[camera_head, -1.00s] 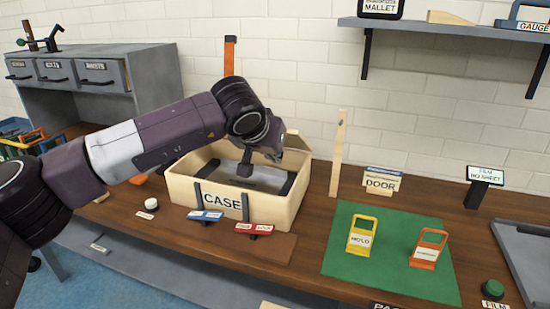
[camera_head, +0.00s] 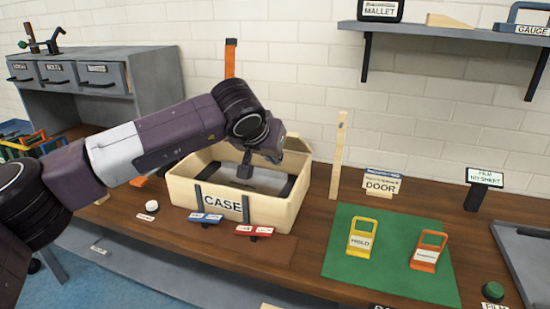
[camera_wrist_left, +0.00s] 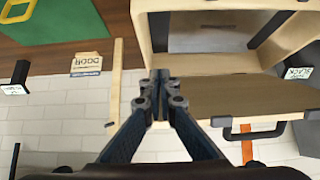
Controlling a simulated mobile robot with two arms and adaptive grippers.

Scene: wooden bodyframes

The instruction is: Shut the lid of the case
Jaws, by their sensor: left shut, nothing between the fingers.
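The wooden case (camera_head: 265,211), labelled CASE, stands on the bench with its box open at the top. Its lid (camera_head: 298,144) is raised at the back, mostly hidden behind my left arm in the head view. In the left wrist view the lid (camera_wrist_left: 240,99) stands on the wall side of the box (camera_wrist_left: 225,63), with a black handle (camera_wrist_left: 254,133) beyond it. My left gripper (camera_head: 246,168) is shut and empty, over the case in the head view. In the wrist view its fingertips (camera_wrist_left: 160,76) appear beside the lid's end; I cannot tell whether they touch.
Blue and red labelled pieces (camera_head: 206,218) lie in front of the case, beside a white knob (camera_head: 151,206). A wooden post (camera_head: 339,155) and DOOR sign (camera_head: 381,184) stand to the right. A green mat (camera_head: 390,272) holds yellow and orange tags. A shelf (camera_head: 450,33) hangs above.

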